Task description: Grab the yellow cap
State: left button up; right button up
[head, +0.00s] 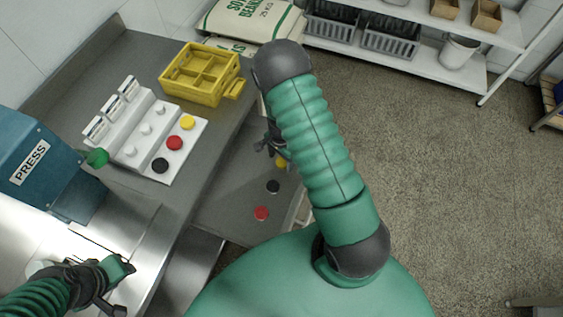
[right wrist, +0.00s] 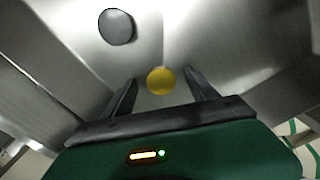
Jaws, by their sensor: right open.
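A yellow cap (head: 281,162) lies on the lower grey surface (head: 232,190), partly hidden by my right arm in the head view. In the right wrist view the yellow cap (right wrist: 161,81) shows between the two fingertips of my right gripper (right wrist: 160,76). That gripper is open with a gap on both sides of the cap; contact cannot be seen. In the head view my right gripper (head: 268,143) is mostly hidden behind my arm. My left gripper (head: 117,274) is over the counter at the lower left; its jaws are unclear.
A black cap (head: 273,186) and a red cap (head: 261,213) lie nearby on the lower surface. The counter holds a white stepped rack (head: 133,153) with another yellow cap (head: 187,122), a yellow crate (head: 183,91) and a blue press (head: 38,160). Open floor is right.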

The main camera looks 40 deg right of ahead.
jog(key=shift+d+f, duration=0.15)
jog(key=shift+f, duration=0.45)
jog(key=shift+d+f, duration=0.15)
jog(key=shift+d, duration=0.1)
jog(key=shift+a, duration=0.25)
jog(key=c, duration=1.1)
jog(key=shift+d, duration=0.1)
jog(key=c, duration=0.3)
